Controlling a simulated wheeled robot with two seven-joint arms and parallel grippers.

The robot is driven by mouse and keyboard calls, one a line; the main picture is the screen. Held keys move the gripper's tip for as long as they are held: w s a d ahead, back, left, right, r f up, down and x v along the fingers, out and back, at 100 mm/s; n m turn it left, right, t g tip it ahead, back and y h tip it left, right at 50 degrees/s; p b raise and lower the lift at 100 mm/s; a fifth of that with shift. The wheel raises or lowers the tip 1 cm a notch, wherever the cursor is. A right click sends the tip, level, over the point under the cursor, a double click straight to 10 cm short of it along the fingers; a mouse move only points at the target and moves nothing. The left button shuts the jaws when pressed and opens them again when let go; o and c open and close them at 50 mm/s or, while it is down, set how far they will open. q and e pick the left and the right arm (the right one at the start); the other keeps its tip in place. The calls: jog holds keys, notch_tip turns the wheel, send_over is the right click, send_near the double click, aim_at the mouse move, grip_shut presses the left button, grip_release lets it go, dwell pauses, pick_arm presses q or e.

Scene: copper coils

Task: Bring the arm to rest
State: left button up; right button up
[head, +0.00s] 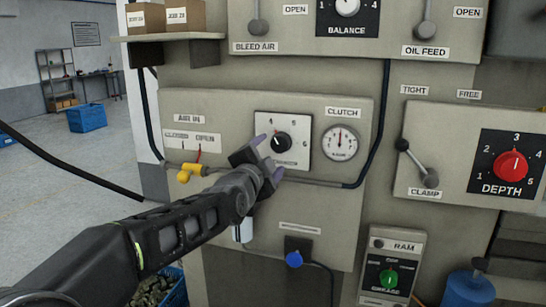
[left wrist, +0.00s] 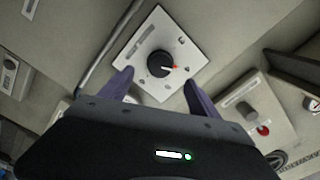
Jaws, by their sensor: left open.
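My left arm (head: 160,232) reaches in from the lower left. Its gripper (head: 268,157) has purple fingers that stand apart with nothing between them. It is in front of the white square dial plate (head: 296,128) with a black knob (head: 281,142), and covers the plate's lower left part. In the left wrist view the open fingers (left wrist: 159,78) point toward the same black knob (left wrist: 160,64), which sits beyond and between the tips. The fingers look apart from the knob, but the exact gap cannot be told. My right gripper is not in view.
A yellow valve handle (head: 187,171) on a pipe is left of my gripper. The clutch gauge (head: 340,142) is to its right, a blue knob (head: 294,259) below. The clamp lever (head: 417,165) and red depth knob (head: 510,165) are farther right. Open floor (head: 60,190) lies left.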

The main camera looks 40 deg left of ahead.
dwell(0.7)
pick_arm(q)
jog(key=w+d+f+n+g+h, duration=0.15)
jog(key=d+f+n, duration=0.25)
jog(key=f, duration=0.8)
jog(key=w+d+f+n+g+h, duration=0.15)
jog(key=d+f+n, duration=0.3)
jog(key=f, duration=0.65)
jog(key=s+d+f+n+g+h, duration=0.1)
jog(key=s+d+f+g+h, duration=0.1)
jog(key=d+f, duration=0.5)
jog(key=s+d+f+n+g+h, duration=0.1)
jog(key=s+d+f+g, duration=0.15)
jog(key=f, duration=0.85)
jog(key=s+d+f+n+g+h, duration=0.1)
jog(key=s+d+f+g, duration=0.1)
jog(key=s+d+f, duration=0.4)
jog(key=s+d+f+g+h, duration=0.1)
jog(key=s+d+f+g, duration=0.1)
jog(key=s+d+f, duration=0.45)
jog(key=s+d+f+g+h, duration=0.1)
jog(key=s+d+f, duration=0.3)
jog(key=s, duration=0.4)
jog(key=s+d+f+m+g+h, duration=0.1)
jog(key=s+d+f+g, duration=0.3)
jog(key=s+f, duration=0.3)
jog(key=shift+s+d+f, duration=0.25)
jog(key=shift+s+d, duration=0.1)
jog(key=shift+d, duration=0.05)
jog(key=shift+m, duration=0.25)
